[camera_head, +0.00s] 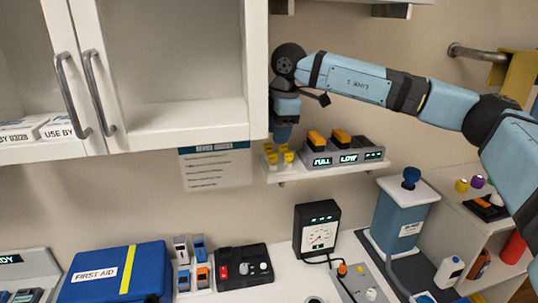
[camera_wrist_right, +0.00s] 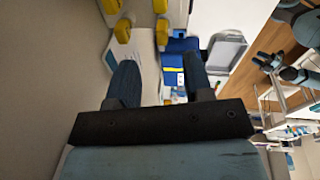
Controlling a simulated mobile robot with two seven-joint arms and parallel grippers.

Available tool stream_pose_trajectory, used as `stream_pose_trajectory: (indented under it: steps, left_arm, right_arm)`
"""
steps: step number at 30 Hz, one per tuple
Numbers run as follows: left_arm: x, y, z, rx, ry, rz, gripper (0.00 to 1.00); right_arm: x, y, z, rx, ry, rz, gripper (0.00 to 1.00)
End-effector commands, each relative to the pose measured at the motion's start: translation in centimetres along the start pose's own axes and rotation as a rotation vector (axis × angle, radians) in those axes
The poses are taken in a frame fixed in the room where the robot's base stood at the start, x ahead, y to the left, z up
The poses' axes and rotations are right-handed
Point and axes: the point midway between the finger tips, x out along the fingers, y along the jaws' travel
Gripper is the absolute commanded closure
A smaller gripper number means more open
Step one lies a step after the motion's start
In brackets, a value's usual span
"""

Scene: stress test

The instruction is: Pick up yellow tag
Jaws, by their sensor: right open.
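Several small yellow tags (camera_head: 288,157) stand clustered at the left end of the wall shelf (camera_head: 330,172). In the right wrist view, yellow tags (camera_wrist_right: 123,31) show just beyond my fingertips, near the upper left, and some are cut off by the top edge. My right gripper (camera_head: 283,137) hangs just above the cluster, pointing down. In the wrist view its two dark fingers (camera_wrist_right: 160,68) are apart with nothing between them. I cannot tell whether a finger touches a tag. My left gripper is not in view.
A charger marked FULL and LOW (camera_head: 340,158) with orange-topped items sits right of the tags. The white cabinet (camera_head: 258,75) stands close left of the gripper. A paper notice (camera_head: 216,168) hangs below it.

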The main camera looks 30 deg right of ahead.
Motion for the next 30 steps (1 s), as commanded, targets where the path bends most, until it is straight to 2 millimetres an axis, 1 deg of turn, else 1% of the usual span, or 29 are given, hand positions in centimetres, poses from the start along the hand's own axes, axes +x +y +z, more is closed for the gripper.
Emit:
stream_pose_trajectory:
  steps: [5,8,9,12,15,21,26,27,30]
  left_arm:
    - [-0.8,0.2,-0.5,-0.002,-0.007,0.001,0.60]
    - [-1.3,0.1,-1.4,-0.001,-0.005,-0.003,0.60]
    - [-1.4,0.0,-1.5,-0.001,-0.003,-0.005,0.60]
    - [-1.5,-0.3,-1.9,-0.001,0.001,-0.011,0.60]
    - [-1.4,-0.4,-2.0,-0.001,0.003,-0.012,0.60]
    - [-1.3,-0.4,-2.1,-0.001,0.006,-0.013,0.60]
    - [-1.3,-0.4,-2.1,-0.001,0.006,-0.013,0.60]
    - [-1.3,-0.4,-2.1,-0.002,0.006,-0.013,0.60]
    - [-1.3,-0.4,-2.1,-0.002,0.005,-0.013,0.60]
  right_arm:
    - [1.8,-0.1,-0.1,0.000,0.000,-0.003,0.54]
    - [3.3,-0.3,-0.1,0.000,0.000,-0.004,0.54]
    - [4.0,-0.3,-0.1,0.000,0.000,-0.004,0.54]
    - [5.3,-0.3,-0.1,0.000,0.001,-0.002,0.54]
    - [5.9,-0.3,-0.1,-0.001,0.002,-0.001,0.54]
    - [6.0,-0.3,-0.1,-0.001,0.002,0.000,0.54]
    - [6.0,-0.3,-0.1,-0.001,0.002,0.000,0.90]
    - [6.0,-0.3,-0.1,-0.001,0.002,0.000,0.99]
    - [6.0,-0.3,-0.1,-0.001,0.002,0.000,1.00]
